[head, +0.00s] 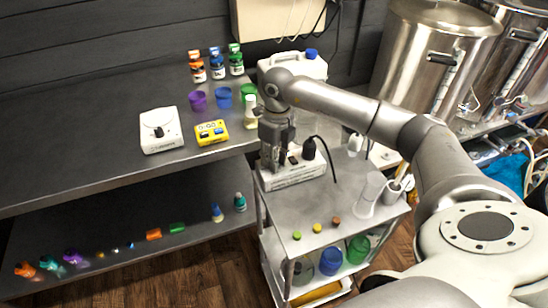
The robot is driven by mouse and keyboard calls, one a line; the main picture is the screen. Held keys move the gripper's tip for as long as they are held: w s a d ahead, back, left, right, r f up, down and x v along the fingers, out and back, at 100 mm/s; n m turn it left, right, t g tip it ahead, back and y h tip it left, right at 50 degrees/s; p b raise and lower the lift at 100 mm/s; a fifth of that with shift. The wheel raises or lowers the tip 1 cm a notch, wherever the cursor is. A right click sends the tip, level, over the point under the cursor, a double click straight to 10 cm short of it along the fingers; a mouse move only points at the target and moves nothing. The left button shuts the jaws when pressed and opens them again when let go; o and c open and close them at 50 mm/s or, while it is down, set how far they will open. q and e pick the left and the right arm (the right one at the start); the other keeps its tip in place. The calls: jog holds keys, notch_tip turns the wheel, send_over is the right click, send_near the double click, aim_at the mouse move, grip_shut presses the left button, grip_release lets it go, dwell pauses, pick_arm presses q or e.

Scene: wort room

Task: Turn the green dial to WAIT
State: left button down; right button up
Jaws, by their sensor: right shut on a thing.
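My right gripper (273,163) points down at the left end of a white box (297,178) on the metal cart. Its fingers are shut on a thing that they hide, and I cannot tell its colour. A dark plug (308,149) with a black cord stands in the box beside the fingers. I see no green dial and cannot read the word WAIT; the gripper may cover them. My left gripper is not in view.
A white device with a black knob (159,132) and a yellow device (211,133) stand on the dark bench (80,150). Bottles and coloured cups stand behind them. A white jug (300,66) is behind my arm. Clear beakers stand at the cart's right.

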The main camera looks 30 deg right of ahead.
jog(key=shift+m, duration=0.3)
jog(key=o, duration=1)
jog(key=shift+o, duration=0.2)
notch_tip(320, 180, up, 12)
jog(key=shift+d, duration=0.45)
jog(key=shift+w, duration=0.1)
